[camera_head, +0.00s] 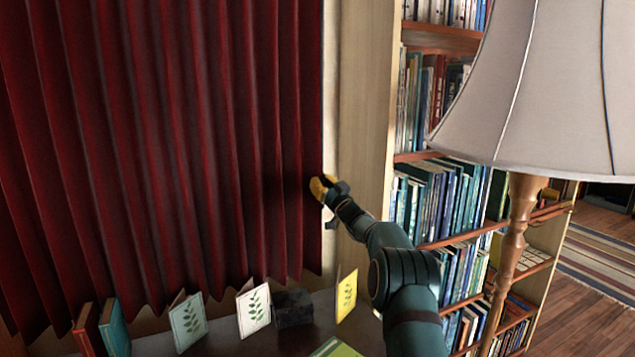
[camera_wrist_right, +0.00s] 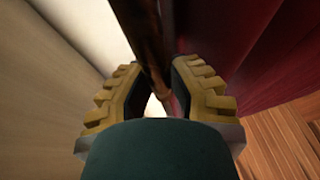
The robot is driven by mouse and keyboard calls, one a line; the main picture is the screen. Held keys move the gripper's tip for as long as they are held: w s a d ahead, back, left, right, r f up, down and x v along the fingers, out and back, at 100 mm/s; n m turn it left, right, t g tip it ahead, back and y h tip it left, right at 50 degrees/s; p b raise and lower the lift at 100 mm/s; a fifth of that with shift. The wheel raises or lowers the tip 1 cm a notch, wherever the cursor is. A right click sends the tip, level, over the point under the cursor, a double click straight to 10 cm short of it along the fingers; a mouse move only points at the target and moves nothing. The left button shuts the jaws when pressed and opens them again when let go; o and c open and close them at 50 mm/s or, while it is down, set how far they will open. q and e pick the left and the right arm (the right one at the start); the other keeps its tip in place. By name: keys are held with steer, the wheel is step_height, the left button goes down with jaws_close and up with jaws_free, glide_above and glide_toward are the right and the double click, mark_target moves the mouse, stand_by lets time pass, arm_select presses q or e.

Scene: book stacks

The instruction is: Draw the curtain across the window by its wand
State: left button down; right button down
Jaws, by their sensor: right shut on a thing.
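The dark red curtain (camera_head: 160,140) hangs in folds across the left half of the head view, down to just above the sill. Its right edge is beside my right gripper (camera_head: 322,188). In the right wrist view the curtain (camera_wrist_right: 240,60) is at the right. The wand (camera_wrist_right: 149,45) is a thin dark brown rod running down between the yellow ridged fingers of my right gripper (camera_wrist_right: 158,98), which are shut on it. In the head view the wand is not clear. A pale strip (camera_head: 331,90) shows right of the curtain. My left gripper is not in view.
Small cards and books, including a white card (camera_head: 254,309) and a yellow one (camera_head: 347,295), stand with a dark block (camera_head: 293,308) on the surface below the curtain. A lampshade (camera_head: 560,85) and a bookshelf (camera_head: 435,157) are at the right.

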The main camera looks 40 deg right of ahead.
steer(key=shift+r, duration=0.15)
steer(key=c, duration=0.9)
jaws_free()
steer(key=shift+a, duration=0.1)
steer(key=shift+o, duration=0.2)
steer(key=shift+f, duration=0.2)
steer(key=v, duration=1.1)
steer(key=shift+s, duration=0.4)
steer(key=shift+f, duration=0.15)
